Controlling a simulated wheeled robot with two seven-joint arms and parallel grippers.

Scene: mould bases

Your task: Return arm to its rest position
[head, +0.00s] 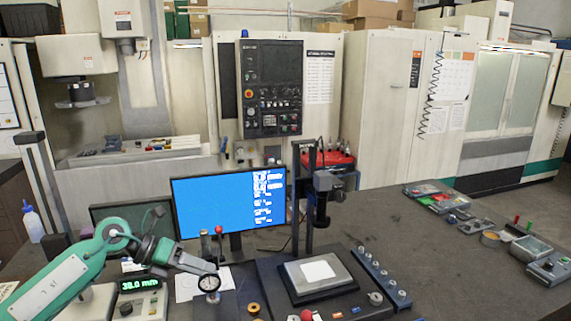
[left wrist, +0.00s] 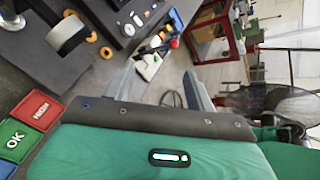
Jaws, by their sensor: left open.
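My left gripper (head: 203,266) is at the end of my green left arm, which comes in from the lower left of the head view. It is over the near left part of the bench, close to a round dial gauge (head: 209,283). I cannot tell whether they touch. In the left wrist view my left gripper (left wrist: 162,82) has its two grey fingers spread apart, with nothing held between them. My right gripper is not in view. A metal block with a white top (head: 317,270) sits on a dark base in the head view.
A monitor with a blue screen (head: 228,202) stands behind the gripper. A display box reading 38.0 mm (head: 139,287) is below the arm. A dark upright stand (head: 305,195) rises behind the block. Small trays and tools lie along the right edge; the bench middle right is clear.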

